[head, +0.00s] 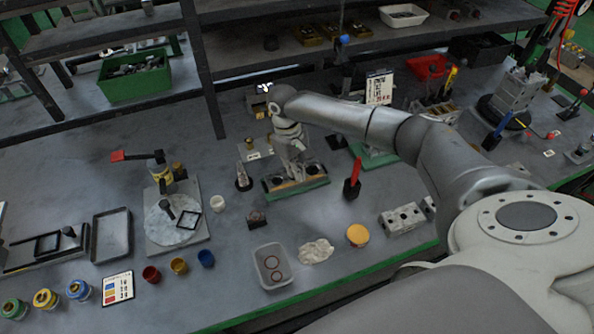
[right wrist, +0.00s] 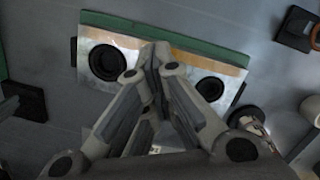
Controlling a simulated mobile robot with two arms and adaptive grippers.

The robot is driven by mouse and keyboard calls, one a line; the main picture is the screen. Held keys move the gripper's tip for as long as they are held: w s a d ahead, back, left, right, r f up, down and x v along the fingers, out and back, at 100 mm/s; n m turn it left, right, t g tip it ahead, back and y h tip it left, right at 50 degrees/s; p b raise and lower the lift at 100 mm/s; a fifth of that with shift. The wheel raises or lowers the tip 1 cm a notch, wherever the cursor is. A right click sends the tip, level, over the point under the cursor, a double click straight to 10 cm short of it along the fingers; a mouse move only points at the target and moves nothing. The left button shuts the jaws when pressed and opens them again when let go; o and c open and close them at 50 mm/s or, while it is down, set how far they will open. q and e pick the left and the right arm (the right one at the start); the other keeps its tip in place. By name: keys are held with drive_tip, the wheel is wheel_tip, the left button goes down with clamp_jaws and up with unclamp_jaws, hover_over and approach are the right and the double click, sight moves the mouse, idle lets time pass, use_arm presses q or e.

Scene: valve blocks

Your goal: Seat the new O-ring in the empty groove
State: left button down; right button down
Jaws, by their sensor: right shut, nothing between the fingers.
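A metal valve block (head: 318,183) with two round bores lies on a green base in the middle of the bench. In the right wrist view the block (right wrist: 92,88) shows a dark bore on either side of my fingers; I cannot tell which groove is empty. My right gripper (head: 296,174) points down over the block, between the bores. In the right wrist view its fingers (right wrist: 155,50) are together with nothing between them. Thin reddish O-rings (head: 272,262) lie in a clear tray (head: 259,271) near the front edge. My left gripper is not in view.
A crumpled pale cloth (head: 315,251) and a yellow-lidded round tin (head: 358,235) stand right of the tray. A red-handled tool (head: 354,180) stands upright right of the block. Small coloured cups (head: 179,266) are at the front left. Shelves (head: 270,55) rise behind.

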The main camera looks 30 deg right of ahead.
drive_tip(key=shift+w+r+p, duration=0.2)
drive_tip(key=shift+r+p, duration=0.5)
drive_tip(key=shift+p, duration=0.4)
drive_tip(key=shift+a+f, duration=0.1)
drive_tip(key=shift+r+p, duration=0.3)
drive_tip(key=shift+p, duration=0.65)
drive_tip(key=w+b, duration=0.2)
drive_tip(key=w, duration=0.1)
drive_tip(key=w+a+b, duration=0.1)
drive_tip(key=w+b, duration=0.1)
drive_tip(key=w, duration=0.1)
drive_tip(key=w+a+b, duration=0.1)
drive_tip(key=w+b, duration=0.1)
drive_tip(key=w, duration=0.1)
drive_tip(key=shift+w+a+f+b, duration=0.1)
drive_tip(key=shift+w+f+b, duration=0.15)
drive_tip(key=shift+f+b, duration=0.05)
drive_tip(key=shift+w+a+r+b, duration=0.1)
drive_tip(key=shift+w+a+b, duration=0.1)
drive_tip(key=shift+w+b, duration=0.75)
drive_tip(key=shift+w, duration=0.15)
